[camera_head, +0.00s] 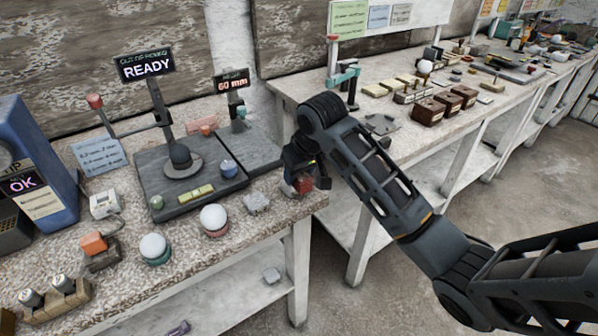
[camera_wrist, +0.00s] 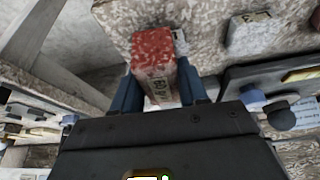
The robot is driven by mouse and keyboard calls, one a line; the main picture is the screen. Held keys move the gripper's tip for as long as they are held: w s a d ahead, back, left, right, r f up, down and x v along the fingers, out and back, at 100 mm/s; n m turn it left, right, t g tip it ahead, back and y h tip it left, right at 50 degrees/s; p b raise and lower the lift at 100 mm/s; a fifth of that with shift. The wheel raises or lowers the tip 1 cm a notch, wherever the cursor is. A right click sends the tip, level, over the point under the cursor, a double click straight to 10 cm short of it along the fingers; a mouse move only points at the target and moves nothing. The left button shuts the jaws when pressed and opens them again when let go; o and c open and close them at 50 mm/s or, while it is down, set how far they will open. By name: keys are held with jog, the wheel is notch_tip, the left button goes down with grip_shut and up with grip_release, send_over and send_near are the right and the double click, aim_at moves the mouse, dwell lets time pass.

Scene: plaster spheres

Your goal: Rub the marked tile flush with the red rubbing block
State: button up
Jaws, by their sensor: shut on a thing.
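My gripper (camera_head: 306,176) is at the right end of the near bench. It is shut on the red rubbing block (camera_head: 303,186), which is red on top with a pale lettered side. In the wrist view the block (camera_wrist: 153,52) sits between the two blue fingers of my gripper (camera_wrist: 160,92). A pale tile (camera_head: 257,203) lies on the bench to the left of my gripper. I cannot tell whether the block touches the bench.
A dark slab (camera_head: 215,201) with a post and a READY sign (camera_head: 146,65) stands left of the tile. White spheres on stands (camera_head: 214,217) line the front. A blue machine (camera_head: 38,160) stands far left. A second bench (camera_head: 385,105) holds brown boxes (camera_head: 430,109).

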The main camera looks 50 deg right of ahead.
jog(key=shift+w, duration=0.1)
jog(key=shift+w+d+p, duration=0.15)
jog(key=shift+w+p, duration=0.15)
jog(key=shift+p, duration=0.05)
jog(key=shift+w+d+f, duration=0.1)
jog(key=shift+w+d, duration=0.15)
jog(key=shift+w, duration=0.4)
jog(key=shift+s, duration=0.1)
